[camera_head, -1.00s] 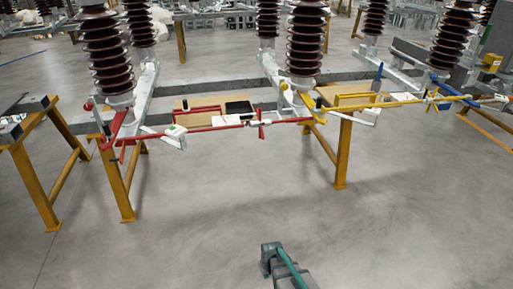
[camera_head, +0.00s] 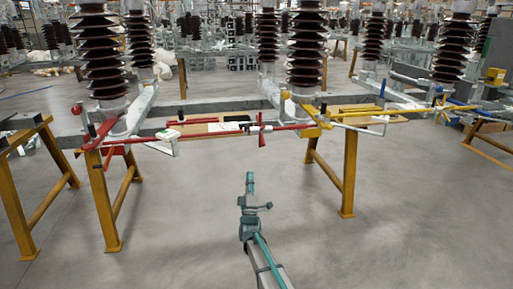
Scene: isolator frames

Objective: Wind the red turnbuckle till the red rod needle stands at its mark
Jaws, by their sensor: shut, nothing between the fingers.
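The red rod (camera_head: 205,133) runs across between the left and middle insulator stands. A red upright piece with crossing bars (camera_head: 262,130) sits on it near its right end and looks like the red turnbuckle. A small white and green box (camera_head: 168,134) sits on the rod's left part and may be the scale. The needle and its mark are too small to tell. My gripper (camera_head: 250,176) is shut and empty, in front of and below the rod, apart from it.
Yellow trestle legs (camera_head: 104,205) stand at left and another yellow leg (camera_head: 349,175) at right. A yellow rod (camera_head: 385,117) and a blue rod (camera_head: 455,102) continue to the right. A tan board (camera_head: 195,127) lies behind the red rod. The floor in front is clear.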

